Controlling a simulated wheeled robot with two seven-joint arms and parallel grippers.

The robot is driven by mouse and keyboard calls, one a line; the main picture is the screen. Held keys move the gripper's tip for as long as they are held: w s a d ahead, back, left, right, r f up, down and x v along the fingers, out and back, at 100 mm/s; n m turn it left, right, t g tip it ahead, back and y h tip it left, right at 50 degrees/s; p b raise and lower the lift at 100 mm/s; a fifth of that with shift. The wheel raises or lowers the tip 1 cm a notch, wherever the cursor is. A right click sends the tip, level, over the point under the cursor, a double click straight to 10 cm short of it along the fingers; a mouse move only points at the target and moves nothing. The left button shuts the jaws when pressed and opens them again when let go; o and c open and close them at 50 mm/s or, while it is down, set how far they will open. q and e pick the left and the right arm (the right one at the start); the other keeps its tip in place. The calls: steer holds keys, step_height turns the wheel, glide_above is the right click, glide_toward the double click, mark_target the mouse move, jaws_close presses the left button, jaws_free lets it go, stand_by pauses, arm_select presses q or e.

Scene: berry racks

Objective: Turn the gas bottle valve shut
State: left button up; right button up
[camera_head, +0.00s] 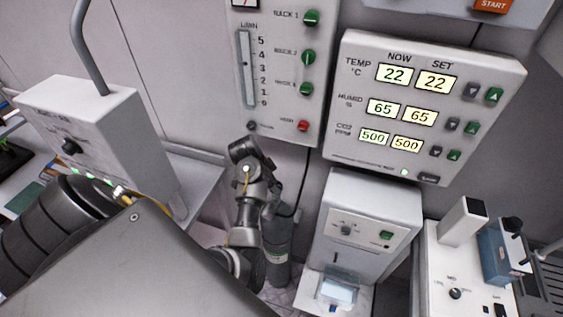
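The gas bottle (277,262) is a dark grey-green cylinder with a pale label. It stands upright on the floor against the wall, just right of my dark jointed arm. Its valve is not clearly visible; dark arm parts cover the bottle's top. My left gripper (274,207) appears to be at the end of this arm, by the bottle's top. Its fingers cannot be made out, nor whether they touch the valve. My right gripper is not in view.
A flow panel (275,117) with green knobs and a climate display (340,145) hang above the bottle. A white dispenser (388,206) stands close to its right. A grey-white box (133,140) stands at left. A thin dark hose (301,190) runs down the wall.

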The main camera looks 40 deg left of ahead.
arm_select(q)
steer(key=shift+x, duration=0.8)
steer(key=shift+d, duration=0.1)
steer(key=shift+c, duration=0.4)
steer(key=shift+w, duration=0.1)
steer(key=c, duration=0.9)
steer(key=shift+o, duration=0.2)
